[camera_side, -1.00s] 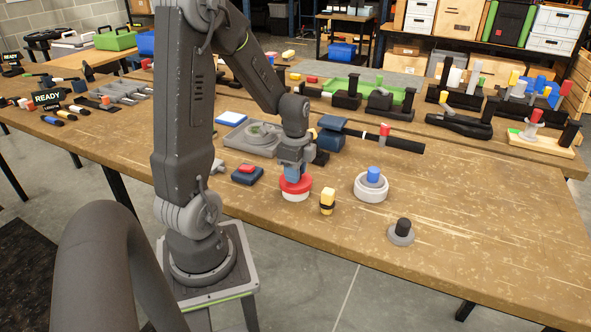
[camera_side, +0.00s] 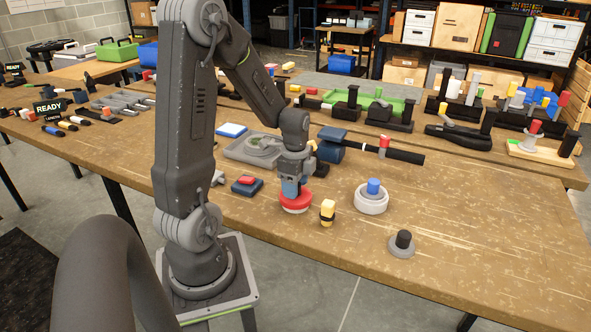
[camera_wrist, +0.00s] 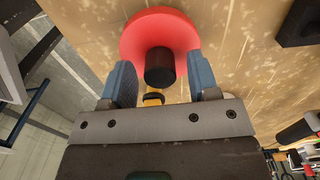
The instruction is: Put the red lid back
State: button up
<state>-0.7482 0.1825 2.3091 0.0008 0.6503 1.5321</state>
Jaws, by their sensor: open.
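The red lid (camera_side: 296,201) sits low on a white round base (camera_side: 296,212), with only a thin white edge showing beneath it. In the wrist view the lid (camera_wrist: 160,32) is a red disc with a black knob (camera_wrist: 160,67) at its middle. My gripper (camera_side: 292,188) is right above the lid, pointing down. In the wrist view its two blue fingers (camera_wrist: 161,80) are open, one on each side of the knob, with a gap to each. Whether the lid is fully seated cannot be told.
Right of the lid stand a yellow block with a black band (camera_side: 328,212), a white ring with a blue knob (camera_side: 371,200) and a grey disc with a black knob (camera_side: 402,243). A navy block with a red top (camera_side: 246,186) is at left.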

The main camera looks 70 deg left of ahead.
notch_tip(320, 180, up, 13)
jog(key=s+d+r+n+t, duration=0.2)
jog(key=d+n, duration=0.2)
jog(key=d, duration=0.7)
jog(key=s+d+r+n+t, duration=0.2)
jog(key=d+n, duration=0.3)
jog(key=d, duration=0.6)
jog(key=shift+s+t, duration=0.55)
jog(key=shift+t, duration=0.25)
